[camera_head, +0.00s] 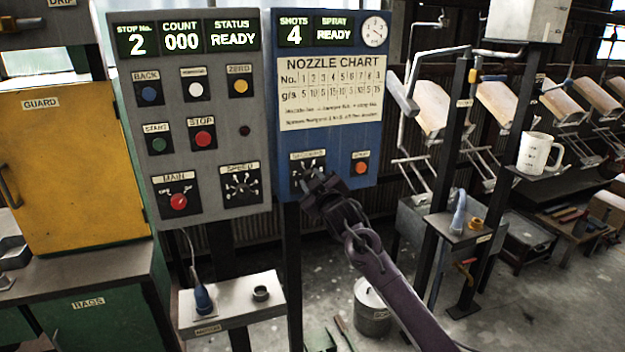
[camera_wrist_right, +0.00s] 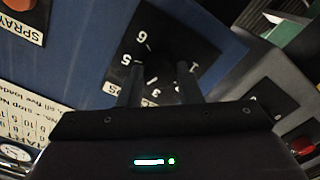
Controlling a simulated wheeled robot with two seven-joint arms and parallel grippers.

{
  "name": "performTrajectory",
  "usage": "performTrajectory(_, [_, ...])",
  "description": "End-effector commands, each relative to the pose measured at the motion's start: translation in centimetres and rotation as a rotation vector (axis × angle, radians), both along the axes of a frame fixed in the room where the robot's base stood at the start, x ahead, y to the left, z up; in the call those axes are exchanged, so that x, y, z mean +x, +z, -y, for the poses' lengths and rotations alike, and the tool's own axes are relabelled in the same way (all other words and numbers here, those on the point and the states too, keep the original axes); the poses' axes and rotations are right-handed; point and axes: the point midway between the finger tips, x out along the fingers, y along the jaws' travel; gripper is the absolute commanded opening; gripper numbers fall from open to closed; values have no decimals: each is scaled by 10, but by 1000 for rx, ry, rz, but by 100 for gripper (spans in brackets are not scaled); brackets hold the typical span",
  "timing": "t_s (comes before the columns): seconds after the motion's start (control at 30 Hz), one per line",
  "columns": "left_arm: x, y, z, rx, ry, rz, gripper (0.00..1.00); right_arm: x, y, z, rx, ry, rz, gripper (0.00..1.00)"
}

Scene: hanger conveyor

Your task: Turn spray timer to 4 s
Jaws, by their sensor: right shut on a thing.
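The spray timer dial (camera_head: 308,165) is a black plate with a knob low on the blue panel (camera_head: 335,140), its label partly legible. My right gripper (camera_head: 318,182) reaches it from the lower right and covers much of it. In the right wrist view the dial plate (camera_wrist_right: 145,45) shows a 5 and a 6 beside the knob. The fingers of my right gripper (camera_wrist_right: 160,88) are shut on the dark knob from both sides. Fingers hide part of the scale, and I cannot tell which number the pointer faces. My left gripper is not in view.
An orange spray button (camera_head: 361,167) sits right of the dial. The grey panel (camera_head: 215,120) with buttons, a main switch and a speed dial is at the left. Displays (camera_head: 314,30) read shots 4 and spray ready. A white mug (camera_head: 534,153) stands on a shelf at right.

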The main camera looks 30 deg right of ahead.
Motion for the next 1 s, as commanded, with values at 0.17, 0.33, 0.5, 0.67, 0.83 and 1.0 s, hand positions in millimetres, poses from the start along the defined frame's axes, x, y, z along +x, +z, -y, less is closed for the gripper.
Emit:
performTrajectory(0.17, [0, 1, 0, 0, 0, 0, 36, 0, -2, 0, 13, 0, -1, 9])
performTrajectory(0.33, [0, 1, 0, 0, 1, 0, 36, 0, -2, 0, 13, 1, -1, 9])
performTrajectory(0.5, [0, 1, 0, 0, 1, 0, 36, 0, -2, 0, 13, 1, -1, 36])
performTrajectory(0.67, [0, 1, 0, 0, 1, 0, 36, 0, -2, 0, 12, 0, 0, 54])
performTrajectory(0.83, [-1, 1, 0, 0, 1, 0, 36, 0, -1, 0, 12, 0, 1, 54])
performTrajectory(1.0, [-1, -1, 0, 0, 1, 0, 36, -5, -2, -1, 11, 1, 2, 54])
